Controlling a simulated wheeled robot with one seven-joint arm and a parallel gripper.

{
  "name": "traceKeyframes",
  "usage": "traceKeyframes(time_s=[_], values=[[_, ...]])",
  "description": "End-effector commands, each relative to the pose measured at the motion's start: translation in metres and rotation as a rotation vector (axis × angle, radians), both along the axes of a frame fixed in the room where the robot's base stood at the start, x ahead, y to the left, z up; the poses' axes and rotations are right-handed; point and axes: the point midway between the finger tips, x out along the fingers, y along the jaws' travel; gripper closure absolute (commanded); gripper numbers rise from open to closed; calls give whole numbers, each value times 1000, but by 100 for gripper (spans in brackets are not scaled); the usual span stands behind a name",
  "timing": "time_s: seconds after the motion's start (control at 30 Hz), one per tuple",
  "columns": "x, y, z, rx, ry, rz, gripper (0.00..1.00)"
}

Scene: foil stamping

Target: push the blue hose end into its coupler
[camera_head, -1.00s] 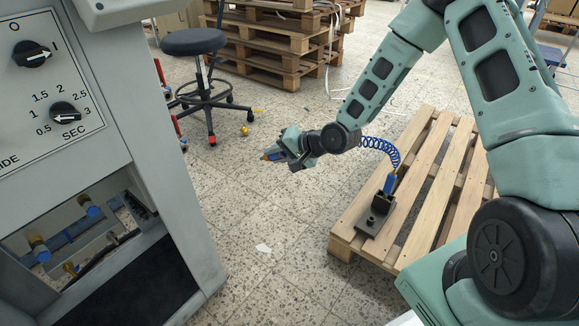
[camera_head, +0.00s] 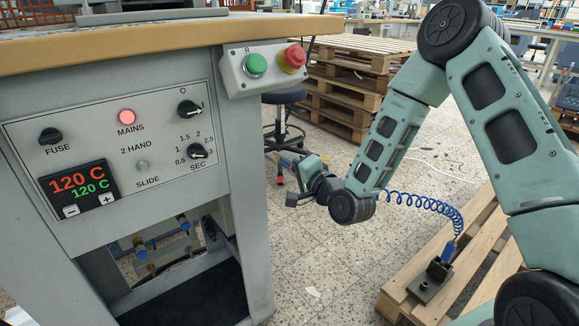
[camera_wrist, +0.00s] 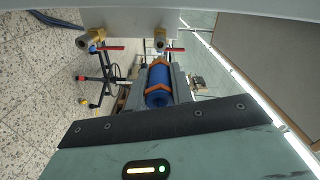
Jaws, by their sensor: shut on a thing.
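The blue hose end (camera_wrist: 157,97), a blue cylinder with orange bands, sits between the jaws of my gripper (camera_wrist: 158,82) in the wrist view. My gripper (camera_head: 294,168) is shut on it in the head view, in front of the stool and right of the machine. I cannot tell which is the coupler.
The grey machine (camera_head: 245,190) fills the left, with a control box (camera_head: 262,68) jutting from its corner. A dark block (camera_head: 430,282) stands on a wooden pallet (camera_head: 480,262) at right. A stool (camera_head: 284,95) and stacked pallets (camera_head: 345,85) stand behind. Bare floor lies between.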

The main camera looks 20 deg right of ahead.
Motion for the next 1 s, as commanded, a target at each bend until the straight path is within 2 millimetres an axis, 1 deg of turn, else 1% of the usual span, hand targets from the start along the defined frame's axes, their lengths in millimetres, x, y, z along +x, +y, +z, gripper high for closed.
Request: traceKeyframes(time_s=[0.17,0.27,0.7,1.0], values=[[-1,-1,0,1,0,2,100],[3,1,0,1,-3,3,100],[39,13,0,1,-2,4,100],[53,17,0,1,-2,3,100]])
